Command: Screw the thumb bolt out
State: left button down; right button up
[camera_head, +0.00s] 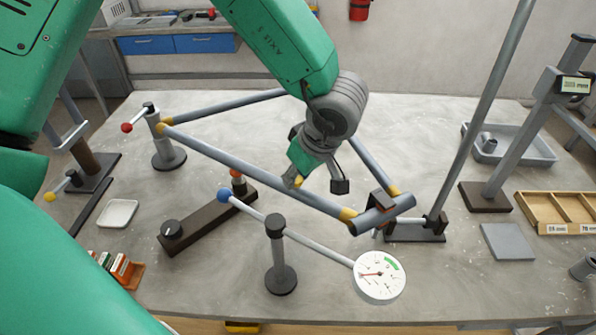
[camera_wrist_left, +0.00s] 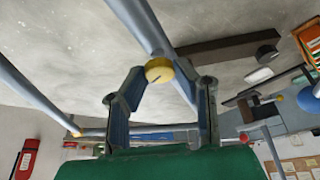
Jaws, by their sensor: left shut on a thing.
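In the head view my left gripper (camera_head: 296,182) comes down from the top onto the long grey tube (camera_head: 250,180) of the frame. In the left wrist view my left gripper (camera_wrist_left: 160,76) has its two fingers closed on a round yellow head with a dark mark, which I take to be the thumb bolt (camera_wrist_left: 159,68). The head sits against the grey tube (camera_wrist_left: 145,25). In the head view the bolt is mostly hidden by the gripper, so I cannot tell how far it is screwed in. My right gripper is not in view.
A dial gauge (camera_head: 380,277) stands in front of the frame. A dark bar with a black knob (camera_head: 172,230) lies below the tube. A slanted grey post (camera_head: 485,105) rises at right. A grey tray (camera_head: 530,150) and wooden box (camera_head: 550,210) stand right.

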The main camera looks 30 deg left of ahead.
pick_arm(q)
jog(key=c, duration=1.3)
grip_release()
jog(key=shift+d, duration=0.1)
jog(key=v, duration=1.1)
jog(key=shift+w+d+r, duration=0.1)
jog(key=shift+d+r, duration=0.05)
jog(key=shift+r, duration=0.2)
